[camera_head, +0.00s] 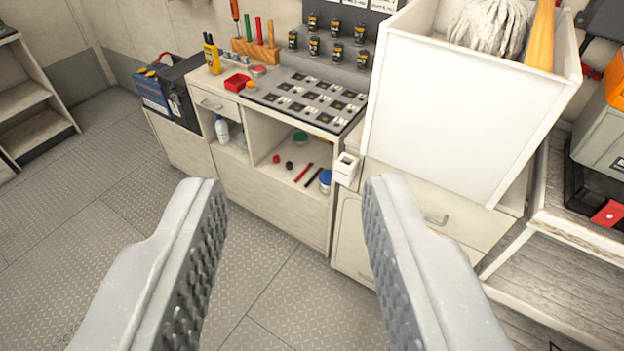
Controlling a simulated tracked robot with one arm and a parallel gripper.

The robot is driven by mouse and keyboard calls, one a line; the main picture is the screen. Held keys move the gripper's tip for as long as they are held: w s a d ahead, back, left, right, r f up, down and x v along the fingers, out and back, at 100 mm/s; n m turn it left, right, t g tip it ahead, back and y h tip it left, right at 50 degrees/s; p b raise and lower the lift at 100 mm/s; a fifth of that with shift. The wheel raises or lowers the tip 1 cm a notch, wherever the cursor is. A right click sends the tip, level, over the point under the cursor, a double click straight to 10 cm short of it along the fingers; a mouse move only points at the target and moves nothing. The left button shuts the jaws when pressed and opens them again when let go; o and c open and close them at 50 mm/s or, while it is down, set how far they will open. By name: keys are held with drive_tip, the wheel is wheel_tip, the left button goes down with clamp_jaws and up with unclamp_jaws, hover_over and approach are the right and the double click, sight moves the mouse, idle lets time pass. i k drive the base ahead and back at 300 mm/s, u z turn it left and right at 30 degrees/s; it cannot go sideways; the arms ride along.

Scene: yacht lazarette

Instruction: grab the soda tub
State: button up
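I cannot tell for certain which container is the soda tub, as no label is readable. A small tub with a blue lid (325,179) stands at the right end of the workbench's open shelf. A green-lidded container (300,138) stands further back on that shelf, partly hidden under the top. My gripper (295,188) is open and empty in the foreground, its ridged fingers wide apart. The blue-lidded tub appears between the fingers in the picture, well beyond them, and nothing touches it.
A white bottle (222,130) stands in the left cubby. A small white box (346,168) and a large white bin (455,110) are right. The floor (110,200) at left is clear.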

sight(325, 177)
drive_tip(key=u, duration=1.55)
drive_tip(key=i, duration=2.75)
drive_tip(key=z, duration=2.15)
drive_tip(key=i, duration=0.3)
drive_tip(key=z, duration=0.2)
